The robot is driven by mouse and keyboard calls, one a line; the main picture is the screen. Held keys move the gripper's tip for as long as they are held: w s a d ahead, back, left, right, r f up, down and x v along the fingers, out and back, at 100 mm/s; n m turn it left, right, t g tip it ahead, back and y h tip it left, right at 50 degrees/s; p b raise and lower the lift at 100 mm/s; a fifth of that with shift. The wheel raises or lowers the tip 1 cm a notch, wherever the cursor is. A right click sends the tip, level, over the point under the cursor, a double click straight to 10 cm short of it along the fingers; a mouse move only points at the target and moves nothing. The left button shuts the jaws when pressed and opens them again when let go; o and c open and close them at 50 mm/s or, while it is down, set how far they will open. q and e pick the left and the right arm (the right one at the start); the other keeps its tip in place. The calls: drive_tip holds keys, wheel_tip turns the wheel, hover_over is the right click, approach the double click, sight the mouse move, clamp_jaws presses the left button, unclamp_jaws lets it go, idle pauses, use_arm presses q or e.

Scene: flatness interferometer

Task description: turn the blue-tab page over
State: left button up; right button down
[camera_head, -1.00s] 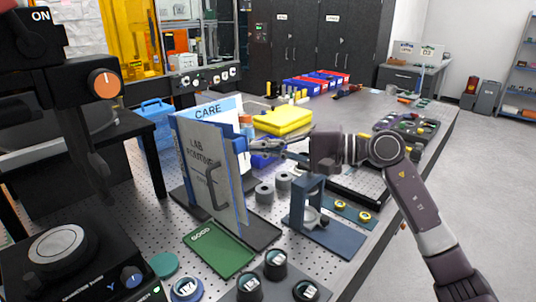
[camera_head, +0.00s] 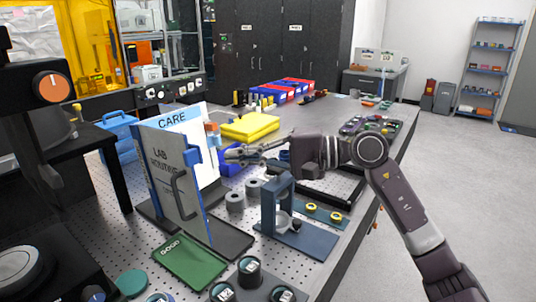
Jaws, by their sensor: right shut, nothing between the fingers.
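An upright page stand (camera_head: 172,180) with a grey front page lettered LAB ROUTINE and a dark handle stands left of centre. A white page headed CARE (camera_head: 172,119) shows behind it. Blue shows along the front page's right edge, and small coloured tabs (camera_head: 211,128) stick out at the upper right; which page each belongs to is hard to tell. My right gripper (camera_head: 229,154) points left, its fingers closed and empty, a little right of the tabs and seemingly apart from them.
A green GOOD mat (camera_head: 183,262) and dark round pieces lie in front of the stand. A blue-grey fixture (camera_head: 279,205) stands below my right arm. Open floor lies right of the bench.

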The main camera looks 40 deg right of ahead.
drive_tip(key=v, duration=0.8)
drive_tip(key=shift+s+d, duration=0.1)
